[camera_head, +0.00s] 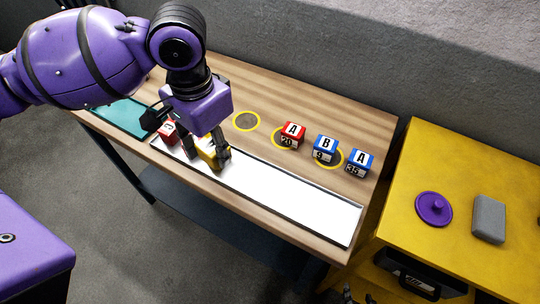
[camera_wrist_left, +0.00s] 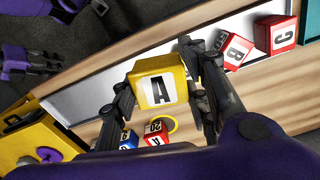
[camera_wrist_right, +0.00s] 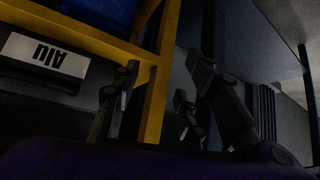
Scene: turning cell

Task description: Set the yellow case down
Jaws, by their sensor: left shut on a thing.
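My left gripper (camera_head: 208,155) is shut on the yellow case (camera_head: 206,158), over the left part of the long white tray (camera_head: 290,205). In the left wrist view the yellow case (camera_wrist_left: 162,84) shows a black A on white and sits between both fingers of the left gripper (camera_wrist_left: 160,85). I cannot tell whether its underside touches the tray. A red case B (camera_wrist_left: 235,49) and a red case C (camera_wrist_left: 277,34) stand beyond it in the tray. My right gripper (camera_wrist_right: 165,85) is open and empty, away from the bench, in a dark spot.
A red case (camera_head: 292,131) and two blue cases (camera_head: 325,147) (camera_head: 359,162) stand on the wooden bench behind the tray. A yellow ring (camera_head: 246,121) there is empty. A teal mat (camera_head: 122,116) lies at left. The tray's right part is clear. A yellow cabinet (camera_head: 440,170) stands at right.

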